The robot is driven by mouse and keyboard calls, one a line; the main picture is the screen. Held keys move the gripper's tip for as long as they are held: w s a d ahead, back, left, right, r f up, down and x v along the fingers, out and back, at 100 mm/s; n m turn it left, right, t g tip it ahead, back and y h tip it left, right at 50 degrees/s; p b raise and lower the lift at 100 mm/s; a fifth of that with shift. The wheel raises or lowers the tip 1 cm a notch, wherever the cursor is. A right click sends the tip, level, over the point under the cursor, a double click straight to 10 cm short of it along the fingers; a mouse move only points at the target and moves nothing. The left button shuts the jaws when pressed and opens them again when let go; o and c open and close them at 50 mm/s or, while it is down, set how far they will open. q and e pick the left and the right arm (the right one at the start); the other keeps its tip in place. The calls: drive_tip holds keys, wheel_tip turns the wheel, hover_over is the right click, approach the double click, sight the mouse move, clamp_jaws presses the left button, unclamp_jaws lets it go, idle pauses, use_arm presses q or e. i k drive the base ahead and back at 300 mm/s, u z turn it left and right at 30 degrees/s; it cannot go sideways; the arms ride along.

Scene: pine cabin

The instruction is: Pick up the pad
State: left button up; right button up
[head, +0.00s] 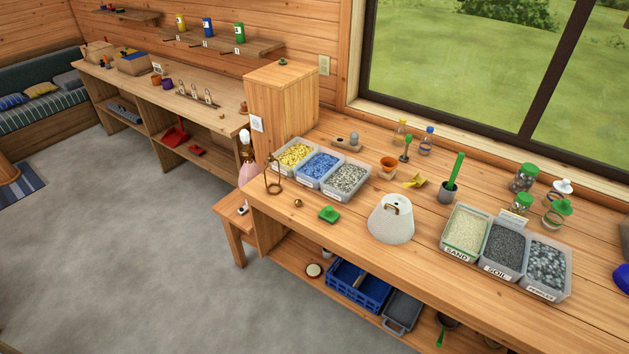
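A small green block-like piece with a raised top (329,214) lies near the front edge of the workbench (290,209), left of the white ribbed dome (391,220). It is the thing that looks most like a pad, but I cannot tell for certain. Nothing touches it. Neither of my grippers is in the head view.
Behind the green piece stand bins of yellow, blue and pale pieces (320,168). A wire stand (273,178) is to its left. Bins marked sand and soil (501,252) stand to the right. A blue crate (357,287) sits on the lower shelf. Open grey floor lies left.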

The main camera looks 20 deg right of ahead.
sight(328, 214)
drive_tip(key=i, duration=1.35)
drive_tip(key=z, duration=2.15)
